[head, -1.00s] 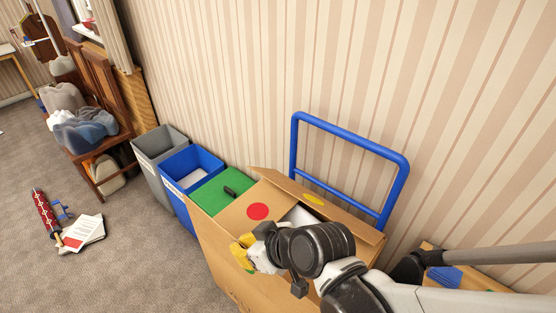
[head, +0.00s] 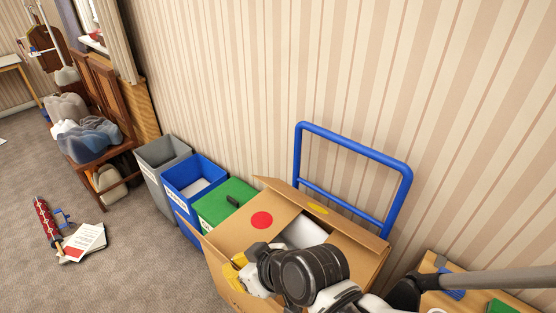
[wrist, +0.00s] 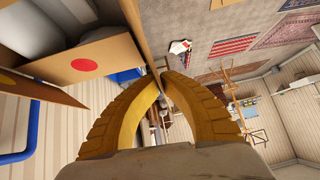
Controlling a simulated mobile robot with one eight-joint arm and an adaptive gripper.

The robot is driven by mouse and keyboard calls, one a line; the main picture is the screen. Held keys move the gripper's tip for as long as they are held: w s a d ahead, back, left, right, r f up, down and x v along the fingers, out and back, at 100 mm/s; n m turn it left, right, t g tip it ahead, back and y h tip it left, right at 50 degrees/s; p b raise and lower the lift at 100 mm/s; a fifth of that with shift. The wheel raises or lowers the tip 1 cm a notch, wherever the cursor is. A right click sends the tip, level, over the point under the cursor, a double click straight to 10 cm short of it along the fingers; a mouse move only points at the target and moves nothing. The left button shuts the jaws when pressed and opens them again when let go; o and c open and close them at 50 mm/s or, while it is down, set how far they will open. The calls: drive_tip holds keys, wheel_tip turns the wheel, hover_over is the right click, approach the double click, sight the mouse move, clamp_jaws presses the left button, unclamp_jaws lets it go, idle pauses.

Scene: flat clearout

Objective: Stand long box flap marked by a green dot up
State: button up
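The cardboard box (head: 362,262) is in the lower middle of the head view. A flap with a red dot (head: 261,220) lies over its far left end, and a flap with a yellow dot (head: 318,209) stands tilted on the wall side. The long flap (head: 208,262) on the near left side is raised and seen almost edge-on; no green dot shows on it now. My gripper (wrist: 162,76) has its yellow fingertips closed together on this flap (wrist: 143,35) in the wrist view. In the head view my wrist hides part of the box and flap.
A blue trolley handle (head: 357,143) stands behind the box by the wall. Green (head: 222,202), blue (head: 192,182) and grey (head: 161,160) bins stand beyond it. A wooden board (head: 440,300) lies at right.

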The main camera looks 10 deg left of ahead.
drive_tip(key=o, duration=0.4)
drive_tip(key=v, duration=1.2)
idle(0.4)
